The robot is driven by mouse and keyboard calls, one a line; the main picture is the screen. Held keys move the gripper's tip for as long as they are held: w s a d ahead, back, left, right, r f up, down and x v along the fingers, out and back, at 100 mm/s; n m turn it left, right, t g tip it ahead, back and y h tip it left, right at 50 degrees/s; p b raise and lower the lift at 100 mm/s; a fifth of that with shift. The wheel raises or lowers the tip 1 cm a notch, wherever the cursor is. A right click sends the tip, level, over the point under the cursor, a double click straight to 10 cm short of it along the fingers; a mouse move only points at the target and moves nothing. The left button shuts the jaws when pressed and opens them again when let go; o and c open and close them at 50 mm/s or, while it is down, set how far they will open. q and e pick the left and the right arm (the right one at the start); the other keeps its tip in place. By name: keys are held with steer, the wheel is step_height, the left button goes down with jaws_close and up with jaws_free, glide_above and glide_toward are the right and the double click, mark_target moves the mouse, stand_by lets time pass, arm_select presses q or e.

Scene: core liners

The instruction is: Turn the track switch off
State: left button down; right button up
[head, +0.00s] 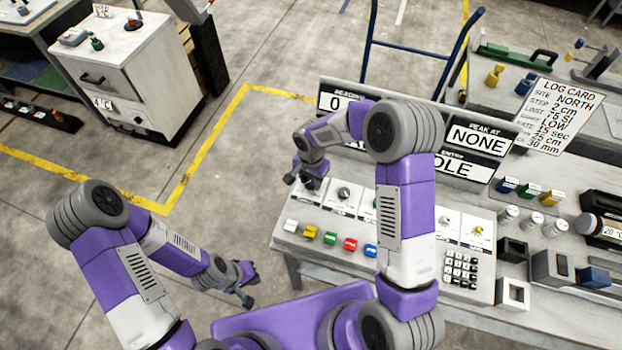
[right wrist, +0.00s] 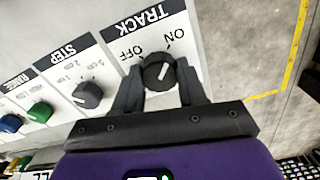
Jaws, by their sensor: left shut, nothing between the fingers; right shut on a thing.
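The track switch is a round black knob (right wrist: 158,71) under the TRACK label in the right wrist view, where the panel appears upside down. Its white pointer line leans toward the ON mark; OFF is printed on the other side. My right gripper (right wrist: 160,82) is shut on this knob, one dark finger on each side of it. In the head view my right gripper (head: 306,174) is at the left end of the console panel (head: 327,217) and largely covers the knob. My left gripper (head: 246,286) is shut and empty, low in front of the console, away from the panel.
The grey STEP knob (right wrist: 87,95) and green RANGE knob (right wrist: 40,112) sit beside the track switch. Coloured buttons (head: 330,238) line the panel's front. A keypad (head: 461,268) and small blocks stand to the right. Open floor (head: 225,215) lies left of the console.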

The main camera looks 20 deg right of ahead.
mark_target(311, 181)
steer(key=n+b, duration=0.1)
steer(key=n, duration=1.2)
steer(key=shift+n, duration=2.1)
steer(key=o, duration=1.1)
steer(key=shift+c, duration=0.2)
steer(key=shift+r, duration=0.1)
step_height(311, 181, up, 7)
steer(key=shift+r+p, duration=0.2)
steer(key=shift+p, duration=0.15)
